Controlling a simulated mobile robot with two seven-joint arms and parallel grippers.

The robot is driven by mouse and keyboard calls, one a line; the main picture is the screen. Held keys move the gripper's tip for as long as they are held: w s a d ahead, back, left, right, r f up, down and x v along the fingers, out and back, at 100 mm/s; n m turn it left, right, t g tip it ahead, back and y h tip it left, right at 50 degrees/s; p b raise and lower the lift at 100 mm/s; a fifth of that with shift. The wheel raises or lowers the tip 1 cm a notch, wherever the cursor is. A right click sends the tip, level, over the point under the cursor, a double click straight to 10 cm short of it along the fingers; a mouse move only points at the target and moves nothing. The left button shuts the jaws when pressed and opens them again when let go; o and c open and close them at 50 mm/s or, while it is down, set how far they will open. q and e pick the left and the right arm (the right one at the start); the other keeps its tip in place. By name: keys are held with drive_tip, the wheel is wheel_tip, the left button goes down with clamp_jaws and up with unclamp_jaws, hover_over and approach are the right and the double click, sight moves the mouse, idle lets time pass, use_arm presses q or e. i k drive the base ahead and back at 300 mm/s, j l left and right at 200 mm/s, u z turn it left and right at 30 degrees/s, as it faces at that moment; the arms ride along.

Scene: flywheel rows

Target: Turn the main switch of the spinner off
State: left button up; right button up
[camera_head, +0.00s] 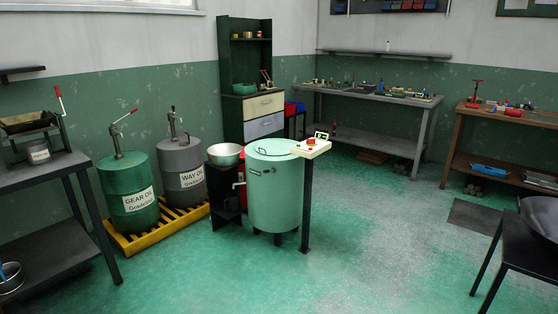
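The spinner (273,195) is a pale green drum with a lid, standing on short legs in the middle of the room. A cream control box (313,149) on a dark post (307,208) stands at its right side. The box carries a red control (310,142) and a small raised panel with a green mark (321,135). The main switch's position is too small to tell. Neither of my grippers is in view.
A green oil drum (127,192) and a grey one (183,169) stand on a yellow pallet (157,233) left of the spinner. A dark table (42,167) is at the left, a dark stand (534,257) at the right. The floor (375,250) in front and right of the spinner is clear.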

sight(310, 142)
drive_tip(key=i+j+z, duration=0.1)
drive_tip(key=i, duration=1.05)
drive_tip(key=i+z, duration=0.25)
drive_tip(key=i+l, duration=0.25)
drive_tip(key=i, duration=0.2)
drive_tip(key=i+l+z, duration=0.1)
drive_tip(key=i, duration=0.3)
drive_tip(key=i+l, duration=0.3)
drive_tip(key=i, duration=0.15)
drive_tip(key=l+z, duration=0.05)
